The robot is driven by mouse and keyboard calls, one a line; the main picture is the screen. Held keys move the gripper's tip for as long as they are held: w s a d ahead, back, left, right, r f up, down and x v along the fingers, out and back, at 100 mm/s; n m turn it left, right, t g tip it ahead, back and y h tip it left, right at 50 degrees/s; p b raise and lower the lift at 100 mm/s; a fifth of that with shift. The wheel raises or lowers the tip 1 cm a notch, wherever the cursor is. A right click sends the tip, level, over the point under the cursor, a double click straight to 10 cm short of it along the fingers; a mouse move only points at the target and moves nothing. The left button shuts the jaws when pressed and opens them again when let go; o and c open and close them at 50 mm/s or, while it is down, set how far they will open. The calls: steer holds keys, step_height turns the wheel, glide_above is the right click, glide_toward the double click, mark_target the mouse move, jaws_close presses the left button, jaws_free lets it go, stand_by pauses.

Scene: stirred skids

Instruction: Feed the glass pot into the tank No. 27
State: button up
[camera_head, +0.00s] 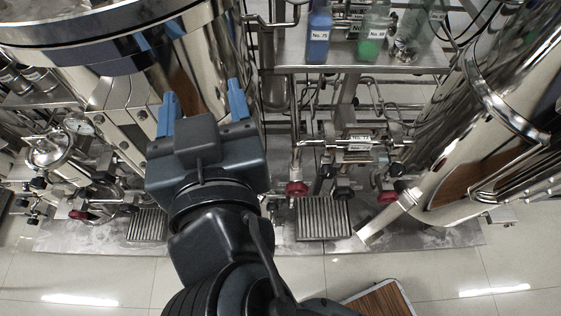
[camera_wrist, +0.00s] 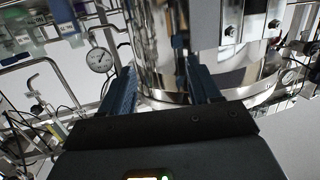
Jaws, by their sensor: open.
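My gripper (camera_head: 203,92) is open and empty, its two blue fingers spread in front of the large steel tank (camera_head: 90,32) at the upper left. In the wrist view my gripper (camera_wrist: 155,78) has shiny steel between and beyond its fingers. On the shelf at the upper middle stand a blue bottle (camera_head: 318,38) and a green-bottomed clear bottle (camera_head: 372,38), both labelled. A clear glass vessel (camera_head: 405,44) stands to their right; I cannot tell surely whether it is the glass pot. My gripper is apart from all three. I cannot surely read which tank is No. 27.
The metal shelf (camera_head: 300,62) lies right of my gripper. Pipes and red-handled valves (camera_head: 296,188) fill the space below it. Another steel tank (camera_head: 445,125) stands at the right. A pressure gauge (camera_wrist: 99,60) shows in the wrist view. Tiled floor (camera_head: 450,275) is open in front.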

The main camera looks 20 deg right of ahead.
steer(key=s+d+f+n+g+y, duration=0.1)
steer(key=s+d+f, duration=0.2)
steer(key=f, duration=0.3)
steer(key=s+d+f+n+y+b, duration=0.1)
steer(key=s+d+f+n+y, duration=0.1)
steer(key=f, duration=0.5)
steer(key=shift+s+d+f+n+g+y, duration=0.35)
steer(key=shift+s+d, duration=0.45)
steer(key=shift+s, duration=0.35)
steer(key=shift+r, duration=0.1)
steer(key=w+a+r+m+t+h+p, duration=0.1)
steer(key=w+a+r+m+h+p, duration=0.15)
steer(key=r, duration=0.65)
steer(key=w+a+r+m+t+h+p, duration=0.1)
steer(key=w+a+r+m+h+p, duration=0.2)
steer(key=r, duration=0.6)
steer(key=w+a+r+m+t+h+p, duration=0.15)
steer(key=a+r+m, duration=0.25)
steer(key=r, duration=0.5)
steer(key=shift+g+h, duration=0.45)
steer(key=shift+g, duration=0.05)
steer(key=shift+p+x, duration=1.1)
steer(key=shift+x, duration=3)
steer(key=shift+d+f, duration=0.15)
steer(key=shift+f, duration=0.05)
